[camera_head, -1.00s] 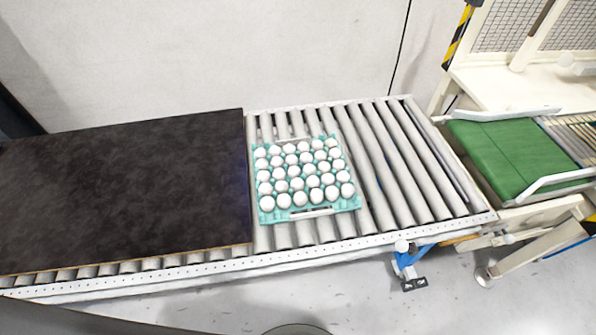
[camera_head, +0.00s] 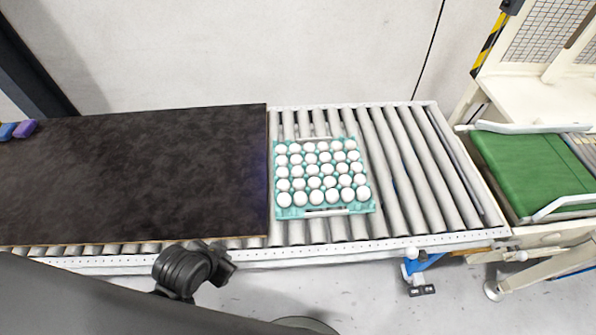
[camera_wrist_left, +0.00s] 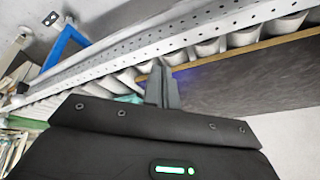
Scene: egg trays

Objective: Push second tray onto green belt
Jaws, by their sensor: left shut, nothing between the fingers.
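A teal egg tray (camera_head: 327,212) full of white eggs lies flat on the grey roller conveyor (camera_head: 395,165), just right of the dark board. A strip of teal, probably the tray, shows in the left wrist view (camera_wrist_left: 128,98) behind my gripper housing. The green belt (camera_head: 530,168) is at the far right, beyond the end of the rollers. My left gripper (camera_head: 222,266) is at the conveyor's near edge, left of and nearer than the tray, not touching it. In the left wrist view its fingers (camera_wrist_left: 163,84) are together and empty. My right gripper is out of view.
A dark board (camera_head: 130,175) covers the left rollers. Blue and purple items (camera_head: 24,129) lie at its far left edge. The rollers between tray and belt are clear. White guide rails (camera_head: 530,128) flank the belt. A blue bracket (camera_head: 420,265) sits below the conveyor's near rail.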

